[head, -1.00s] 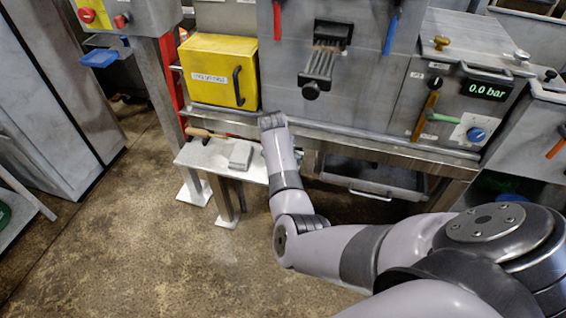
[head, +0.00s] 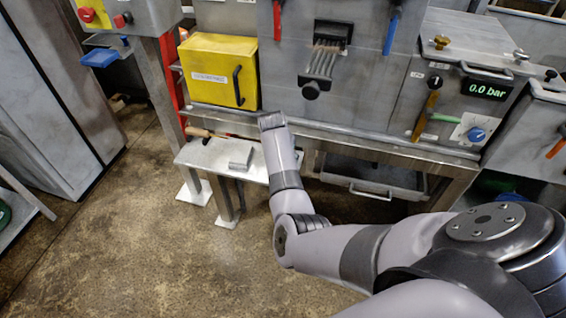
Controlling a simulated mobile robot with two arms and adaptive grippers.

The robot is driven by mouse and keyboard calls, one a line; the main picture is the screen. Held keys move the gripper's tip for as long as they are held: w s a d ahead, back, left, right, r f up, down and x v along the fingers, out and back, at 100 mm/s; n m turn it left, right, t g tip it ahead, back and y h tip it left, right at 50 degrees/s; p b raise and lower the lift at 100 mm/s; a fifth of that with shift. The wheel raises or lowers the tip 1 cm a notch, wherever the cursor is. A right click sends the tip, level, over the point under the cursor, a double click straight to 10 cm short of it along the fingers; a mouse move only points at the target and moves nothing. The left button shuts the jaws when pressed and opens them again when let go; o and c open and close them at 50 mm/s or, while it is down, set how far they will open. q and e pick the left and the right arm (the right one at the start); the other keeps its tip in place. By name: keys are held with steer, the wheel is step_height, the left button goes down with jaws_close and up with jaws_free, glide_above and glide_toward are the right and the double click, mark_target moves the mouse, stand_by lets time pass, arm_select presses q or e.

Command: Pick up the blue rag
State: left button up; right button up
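I see nothing that I can clearly tell is the blue rag. A small blue patch (head: 510,197) shows low at the right edge, in shadow under the bench; I cannot tell what it is. My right arm reaches in from the right, and its far end is over the right end of the low metal shelf (head: 215,158), in front of the machine. Its gripper is hidden behind the wrist. My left gripper is not in view.
A small grey block (head: 241,158) and a wooden-handled tool (head: 204,133) lie on the low shelf, left of my wrist. A yellow box (head: 212,72) stands behind. A grey drawer or tray (head: 365,185) is under the bench. The floor (head: 130,240) at left is clear.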

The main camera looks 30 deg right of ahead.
step_height(320, 180, up, 20)
steer(key=shift+r, duration=0.25)
stand_by(0.5)
steer(key=o, duration=0.5)
steer(key=c, duration=0.5)
steer(key=shift+a, duration=0.1)
